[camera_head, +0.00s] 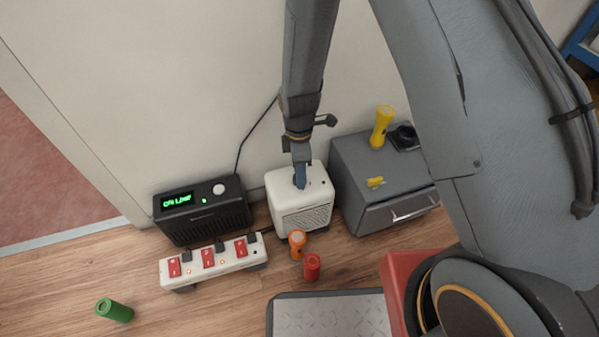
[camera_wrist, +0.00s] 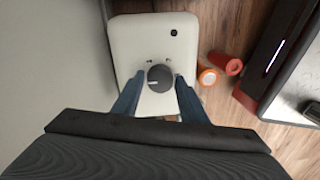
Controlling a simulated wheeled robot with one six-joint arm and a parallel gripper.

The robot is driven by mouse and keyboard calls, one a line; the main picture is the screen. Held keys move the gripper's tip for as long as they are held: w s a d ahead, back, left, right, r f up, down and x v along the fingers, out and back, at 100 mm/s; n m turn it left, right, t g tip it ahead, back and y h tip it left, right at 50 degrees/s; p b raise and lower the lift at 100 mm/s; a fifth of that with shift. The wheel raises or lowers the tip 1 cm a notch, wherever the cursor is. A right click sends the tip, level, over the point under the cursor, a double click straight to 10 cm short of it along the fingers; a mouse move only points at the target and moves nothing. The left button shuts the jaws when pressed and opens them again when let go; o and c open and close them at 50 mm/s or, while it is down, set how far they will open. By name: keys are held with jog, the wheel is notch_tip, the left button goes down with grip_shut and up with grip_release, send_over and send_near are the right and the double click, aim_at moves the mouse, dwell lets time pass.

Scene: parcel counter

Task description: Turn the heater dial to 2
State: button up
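The white heater (camera_head: 301,209) stands on the floor against the wall, with a grille on its front. Its dark round dial (camera_wrist: 160,77) is on the top face and shows in the wrist view, with a light pointer mark toward its lower left. The numbers by the dial are too small to read. My gripper (camera_head: 301,183) points down over the heater's top. In the wrist view its two blue fingers (camera_wrist: 157,88) stand apart on either side of the dial. I cannot tell whether they touch it. In the head view the gripper hides the dial.
A black box with a green display (camera_head: 203,210) stands left of the heater, behind a power strip with red switches (camera_head: 213,262). A grey cabinet (camera_head: 385,180) with a yellow flashlight (camera_head: 382,127) stands right. Orange (camera_head: 297,244), red (camera_head: 312,267) and green (camera_head: 114,310) cylinders are in front.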

jog(key=c, duration=0.6)
jog(key=shift+c, duration=0.2)
jog(key=shift+r+m+p, duration=0.1)
jog(key=shift+m+p, duration=0.2)
jog(key=shift+p, duration=0.1)
jog(key=shift+s+m+p, duration=0.1)
jog(key=shift+m+p, duration=0.5)
jog(key=m+p, duration=0.8)
jog(key=m, duration=0.1)
jog(key=shift+d+m+y, duration=0.1)
jog(key=shift+m+y, duration=0.2)
jog(key=shift+m, duration=0.1)
jog(key=m+p, duration=0.3)
jog(key=m, duration=0.3)
jog(key=shift+s+t, duration=0.1)
jog(key=shift+t, duration=0.2)
jog(key=m+p, duration=0.2)
jog(key=m, duration=0.4)
jog(key=shift+p, duration=0.4)
jog(key=shift+m, duration=0.4)
